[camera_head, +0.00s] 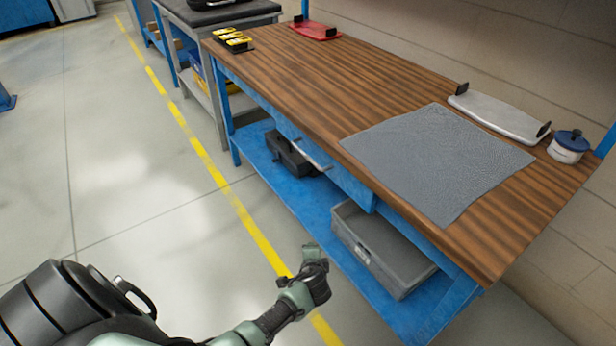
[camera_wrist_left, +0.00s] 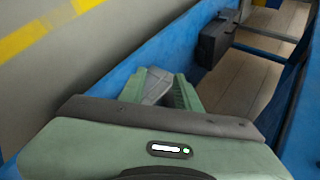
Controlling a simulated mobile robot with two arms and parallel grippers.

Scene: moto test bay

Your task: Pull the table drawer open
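The table drawer (camera_head: 338,176) is a blue front under the wooden tabletop's near edge. A light bar handle (camera_head: 311,154) runs along it, and the drawer looks closed. My left gripper (camera_head: 314,268) is in front of the table, apart from the drawer and its handle, over the floor near the yellow line. In the left wrist view my left gripper (camera_wrist_left: 162,90) shows two green fingers with grey inner pads. They look apart, with nothing clearly held between them. My right gripper is not in view.
The tabletop (camera_head: 330,75) carries a grey mat (camera_head: 440,160), a metal tray (camera_head: 500,116) and a blue-lidded pot (camera_head: 569,147). A grey bin (camera_head: 378,250) and a black case (camera_head: 290,153) stand on the blue lower shelf (camera_head: 300,195). The floor at left is clear.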

